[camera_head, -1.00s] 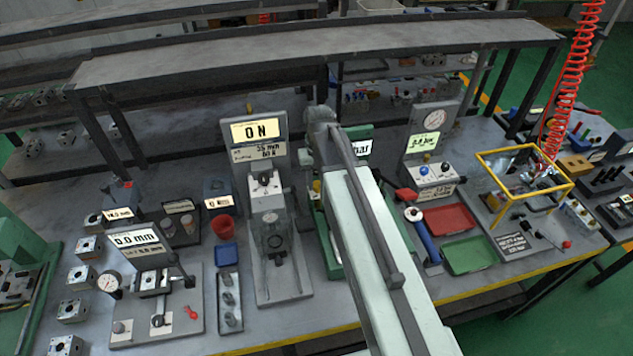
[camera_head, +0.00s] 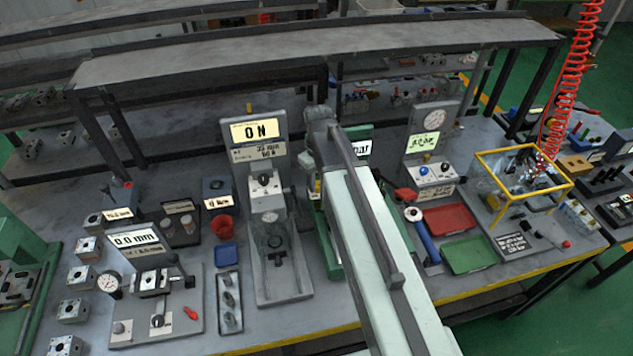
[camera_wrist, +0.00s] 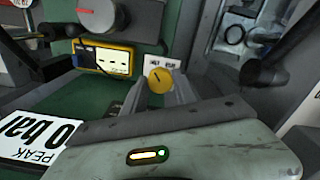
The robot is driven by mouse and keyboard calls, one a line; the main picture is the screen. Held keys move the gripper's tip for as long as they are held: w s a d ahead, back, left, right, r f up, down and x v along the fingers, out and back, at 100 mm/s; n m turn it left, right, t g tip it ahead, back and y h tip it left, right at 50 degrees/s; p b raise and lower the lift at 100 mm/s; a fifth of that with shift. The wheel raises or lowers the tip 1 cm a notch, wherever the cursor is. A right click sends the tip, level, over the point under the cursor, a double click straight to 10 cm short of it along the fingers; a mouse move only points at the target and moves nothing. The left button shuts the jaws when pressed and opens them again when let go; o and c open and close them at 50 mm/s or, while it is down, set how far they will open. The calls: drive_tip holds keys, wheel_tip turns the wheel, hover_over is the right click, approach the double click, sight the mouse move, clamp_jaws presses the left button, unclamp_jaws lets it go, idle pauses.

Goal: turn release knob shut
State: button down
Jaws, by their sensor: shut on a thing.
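The release knob (camera_wrist: 161,81) is a round yellow knob with a dark mark on its face, at the middle of the wrist view, beside a small white label (camera_wrist: 158,63). My gripper (camera_wrist: 166,92) has its grey fingers at the knob and is shut on it; the exact finger contact is partly hidden. The knob belongs to a green station (camera_wrist: 60,95) with a white "bar" display (camera_wrist: 38,138). In the head view my arm covers most of this station (camera_head: 357,133), and my gripper is hidden there.
A grey press with an "ON" display (camera_head: 254,131) stands left of my arm. A red tray (camera_head: 447,219) and green tray (camera_head: 469,255) lie to the right.

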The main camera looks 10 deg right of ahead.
sight(318, 185)
drive_tip(key=c, duration=1)
unclamp_jaws()
drive_tip(key=shift+r, duration=0.1)
wheel_tip(318, 185, up, 8)
drive_tip(key=p, duration=0.8)
drive_tip(key=shift+f, duration=0.2)
drive_tip(key=shift+f, duration=0.1)
